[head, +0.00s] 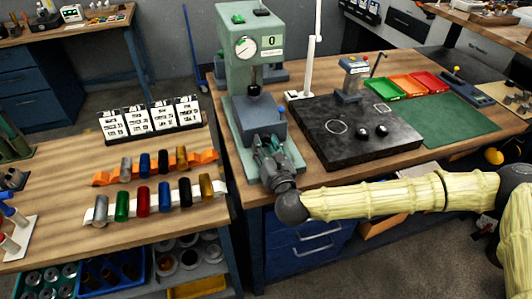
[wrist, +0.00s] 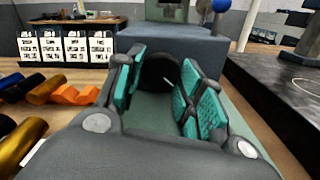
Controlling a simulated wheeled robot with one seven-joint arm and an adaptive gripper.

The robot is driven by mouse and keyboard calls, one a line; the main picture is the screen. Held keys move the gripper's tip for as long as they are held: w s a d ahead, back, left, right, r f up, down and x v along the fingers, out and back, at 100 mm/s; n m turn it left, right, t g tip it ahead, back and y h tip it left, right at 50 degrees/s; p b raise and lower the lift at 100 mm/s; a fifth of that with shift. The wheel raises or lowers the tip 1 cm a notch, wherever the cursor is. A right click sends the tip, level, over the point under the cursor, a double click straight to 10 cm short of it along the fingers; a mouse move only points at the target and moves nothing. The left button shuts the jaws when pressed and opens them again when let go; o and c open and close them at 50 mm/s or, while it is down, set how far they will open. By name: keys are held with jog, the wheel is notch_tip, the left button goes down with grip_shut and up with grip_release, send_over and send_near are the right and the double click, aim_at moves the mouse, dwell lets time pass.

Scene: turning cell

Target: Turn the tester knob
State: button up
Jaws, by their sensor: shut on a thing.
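The tester (head: 236,22) is a tall green machine with a round dial gauge (head: 245,47), a "0" sign and a blue-grey block (head: 262,118) low on its front. Its black round knob (wrist: 158,70), with a pale line on its face, is on the front of that block in the wrist view. My gripper (head: 266,150) is at the front of the block, and its fingers hide the knob in the head view. In the wrist view, the teal-padded fingers of my gripper (wrist: 163,88) stand on either side of the knob, shut on it.
A black surface plate (head: 350,150) with dark balls stands right of the tester. Beyond it are coloured trays (head: 410,85) and a green mat (head: 450,118). On the left bench, coloured cylinders lie on an orange rack (head: 110,178) and a white rack (head: 97,213), before label cards (head: 150,120).

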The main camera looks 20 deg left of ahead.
jog(key=shift+m+b, duration=0.3)
jog(key=o, duration=1)
jog(key=v, duration=1.2)
jog(key=shift+d, duration=0.1)
